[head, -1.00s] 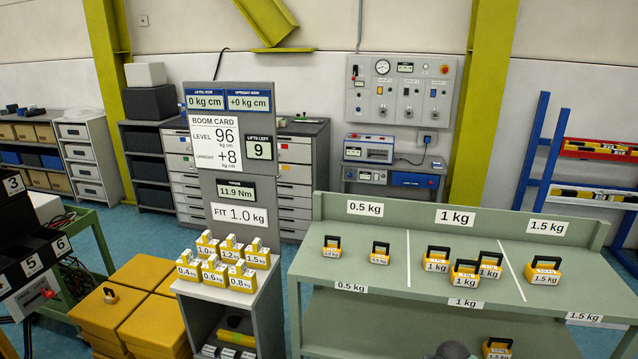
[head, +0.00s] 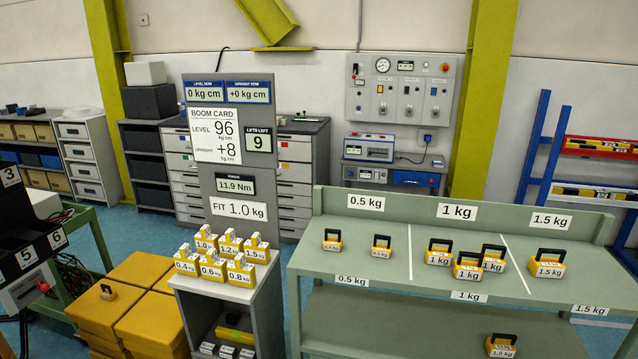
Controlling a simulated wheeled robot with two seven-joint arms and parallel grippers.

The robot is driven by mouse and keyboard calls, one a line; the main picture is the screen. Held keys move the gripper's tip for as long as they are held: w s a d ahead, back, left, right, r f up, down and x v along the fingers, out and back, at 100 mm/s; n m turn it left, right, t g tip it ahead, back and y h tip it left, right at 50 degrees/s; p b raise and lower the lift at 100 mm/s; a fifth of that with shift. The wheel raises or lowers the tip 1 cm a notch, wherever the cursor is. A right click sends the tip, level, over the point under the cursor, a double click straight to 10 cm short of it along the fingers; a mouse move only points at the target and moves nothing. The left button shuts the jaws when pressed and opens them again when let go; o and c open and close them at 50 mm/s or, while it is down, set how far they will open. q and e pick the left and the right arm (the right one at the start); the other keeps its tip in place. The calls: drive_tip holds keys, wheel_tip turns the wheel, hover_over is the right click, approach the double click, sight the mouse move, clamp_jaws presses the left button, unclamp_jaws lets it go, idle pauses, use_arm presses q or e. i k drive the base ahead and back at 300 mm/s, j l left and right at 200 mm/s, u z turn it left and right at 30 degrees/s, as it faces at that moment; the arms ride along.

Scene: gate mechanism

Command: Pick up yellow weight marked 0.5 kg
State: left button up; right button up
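Two small yellow weights with black handles stand upright in the left section of the green bench top, the section labelled 0.5 kg. One weight (head: 332,244) is at the left and the other (head: 381,251) is a little to its right, with a gap between them. Their own labels are too small to read surely. The green bench (head: 350,266) carries 0.5 kg signs on its back board and front edge. Neither of my grippers is in view, so nothing shows near the weights.
Several 1 kg weights (head: 438,257) stand in the middle section, and a 1.5 kg weight (head: 547,266) in the right one. A small stand (head: 268,284) with labelled yellow blocks is left of the bench. The bench top around the 0.5 kg weights is clear.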

sight(106, 294)
drive_tip(key=u, duration=1.3)
drive_tip(key=i+j+z, duration=0.15)
drive_tip(key=i+z, duration=0.15)
drive_tip(key=i+j+z, duration=0.35)
drive_tip(key=i, duration=0.15)
